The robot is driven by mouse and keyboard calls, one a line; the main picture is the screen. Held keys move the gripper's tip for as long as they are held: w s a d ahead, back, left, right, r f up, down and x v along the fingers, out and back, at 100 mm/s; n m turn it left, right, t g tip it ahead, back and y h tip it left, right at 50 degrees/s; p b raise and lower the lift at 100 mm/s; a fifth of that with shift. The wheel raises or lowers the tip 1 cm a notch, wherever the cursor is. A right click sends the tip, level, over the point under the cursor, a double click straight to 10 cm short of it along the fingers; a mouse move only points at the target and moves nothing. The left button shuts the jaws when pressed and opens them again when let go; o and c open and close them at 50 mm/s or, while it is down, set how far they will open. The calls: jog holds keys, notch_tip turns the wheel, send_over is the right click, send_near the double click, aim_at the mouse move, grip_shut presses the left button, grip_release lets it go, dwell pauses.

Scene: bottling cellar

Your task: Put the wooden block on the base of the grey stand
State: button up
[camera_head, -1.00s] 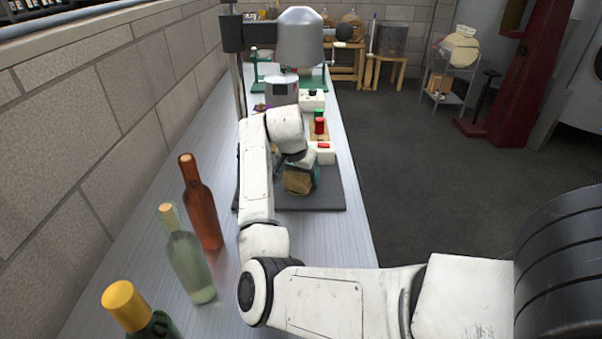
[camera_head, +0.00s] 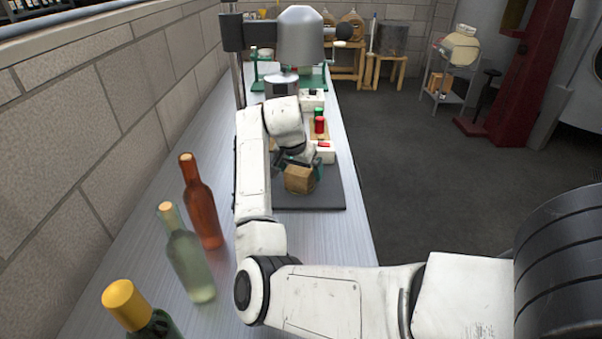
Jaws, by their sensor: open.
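The wooden block (camera_head: 299,181), brown and many-sided, is over the near part of the grey stand's flat dark base (camera_head: 318,197). It appears to rest there, though its underside contact is hard to make out. My gripper (camera_head: 305,167) is open right behind and around the block's far side. A teal finger shows at the block's right; the other finger is mostly hidden by the block and my arm. The stand's post and grey head (camera_head: 300,38) rise behind my arm. My arm hides the base's left part.
A red-brown bottle (camera_head: 201,203), a pale green bottle (camera_head: 187,254) and a yellow-capped bottle (camera_head: 128,305) stand on the left of the bench. The bench's right edge is close to the base.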

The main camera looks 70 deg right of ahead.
jog(key=v, duration=1)
